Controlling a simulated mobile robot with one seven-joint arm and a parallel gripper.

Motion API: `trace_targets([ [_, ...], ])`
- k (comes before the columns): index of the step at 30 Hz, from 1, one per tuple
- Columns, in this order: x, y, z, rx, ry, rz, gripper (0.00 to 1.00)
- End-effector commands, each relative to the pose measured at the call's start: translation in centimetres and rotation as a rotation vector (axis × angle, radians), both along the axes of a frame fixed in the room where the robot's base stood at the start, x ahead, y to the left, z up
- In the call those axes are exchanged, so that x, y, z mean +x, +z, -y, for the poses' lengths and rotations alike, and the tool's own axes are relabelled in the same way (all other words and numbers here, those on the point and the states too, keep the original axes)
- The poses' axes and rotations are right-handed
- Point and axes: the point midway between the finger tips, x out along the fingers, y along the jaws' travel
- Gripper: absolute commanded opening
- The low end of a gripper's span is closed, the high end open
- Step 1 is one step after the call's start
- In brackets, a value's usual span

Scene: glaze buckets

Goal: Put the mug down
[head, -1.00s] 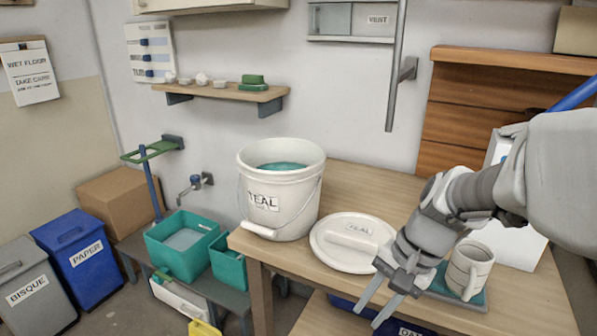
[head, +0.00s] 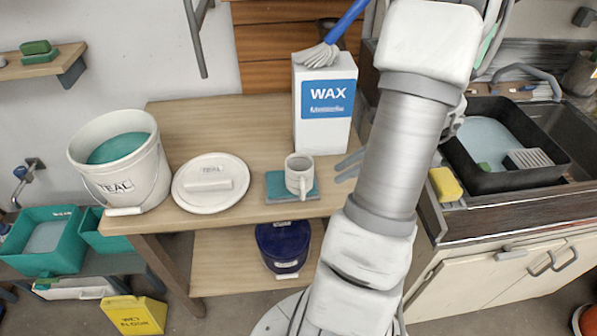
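The mug (head: 299,176), pale with a handle facing the front, stands upright on a teal mat (head: 277,190) on the wooden table (head: 232,128). My gripper (head: 341,171) is to the right of the mug. Its two grey fingers point left toward the mug, with a gap between them and nothing seen in it. The fingertips look apart from the mug. The rest of my gripper is hidden behind my arm.
A white WAX box (head: 325,130) with a brush on top stands behind the mug. A white lid (head: 211,200) and the TEAL bucket (head: 122,180) are to the left. A dark sink (head: 545,125) and a yellow sponge (head: 445,184) are to the right.

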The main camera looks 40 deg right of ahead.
Motion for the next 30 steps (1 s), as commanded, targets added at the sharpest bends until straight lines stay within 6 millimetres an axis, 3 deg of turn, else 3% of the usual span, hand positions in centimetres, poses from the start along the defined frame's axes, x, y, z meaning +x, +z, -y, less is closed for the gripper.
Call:
trace_targets([
  [12, 4.2, -6.2, -4.7, 0.003, 0.007, -0.001, 0.31],
  [20, 5.2, -7.6, -5.7, -0.001, 0.007, -0.001, 0.31],
  [30, 7.5, -11.0, -8.2, 0.0, 0.006, -0.001, 0.31],
])
